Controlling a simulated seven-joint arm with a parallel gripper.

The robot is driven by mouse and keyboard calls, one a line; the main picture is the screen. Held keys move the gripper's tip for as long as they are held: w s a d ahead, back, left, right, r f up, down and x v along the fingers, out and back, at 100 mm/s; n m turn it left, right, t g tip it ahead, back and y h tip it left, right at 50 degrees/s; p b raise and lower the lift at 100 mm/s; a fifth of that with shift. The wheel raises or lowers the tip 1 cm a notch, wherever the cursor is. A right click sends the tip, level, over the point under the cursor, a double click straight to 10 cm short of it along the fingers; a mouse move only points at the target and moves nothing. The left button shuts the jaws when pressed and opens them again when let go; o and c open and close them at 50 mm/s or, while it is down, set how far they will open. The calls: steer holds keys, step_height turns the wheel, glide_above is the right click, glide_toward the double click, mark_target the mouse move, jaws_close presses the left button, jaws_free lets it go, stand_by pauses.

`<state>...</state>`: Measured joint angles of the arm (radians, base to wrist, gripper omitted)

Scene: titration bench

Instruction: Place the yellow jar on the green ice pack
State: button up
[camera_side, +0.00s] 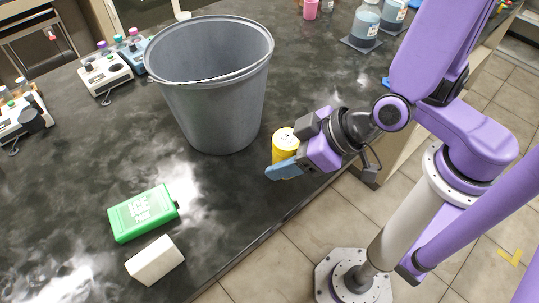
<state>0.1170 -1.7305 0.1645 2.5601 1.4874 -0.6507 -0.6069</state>
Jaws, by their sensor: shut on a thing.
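The yellow jar (285,143) has a pale top and is at the right of the bucket, near the bench's front edge. My gripper (284,156) is shut on the jar, with a blue finger (283,171) across its lower front. The other finger is mostly hidden. I cannot tell whether the jar touches the bench. The green ice pack (143,214) lies flat on the dark bench at the lower left, with white lettering and nothing on it. The jar and my gripper are well to the right of the ice pack.
A large grey bucket (218,105) stands just left of and behind the jar. A white block (155,260) lies in front of the ice pack. Stirrer devices (105,73) and bottles (366,20) stand further back. Bench between jar and ice pack is clear along the front.

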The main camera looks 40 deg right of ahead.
steer(key=shift+s+d, duration=0.1)
steer(key=w+a+r+n+g+y, duration=0.15)
steer(key=w+a, duration=0.25)
steer(key=a, duration=0.5)
steer(key=n, duration=0.2)
glide_above(140, 211)
steer(key=s+d, duration=0.3)
steer(key=d, duration=0.1)
steer(key=shift+m, duration=0.25)
steer(key=f, duration=0.7)
steer(key=shift+a+f, duration=0.25)
steer(key=shift+f, duration=0.05)
steer(key=shift+w+a+f, duration=0.15)
steer(key=shift+w+f, duration=0.05)
steer(key=shift+f, duration=1.55)
steer(key=shift+f, duration=0.1)
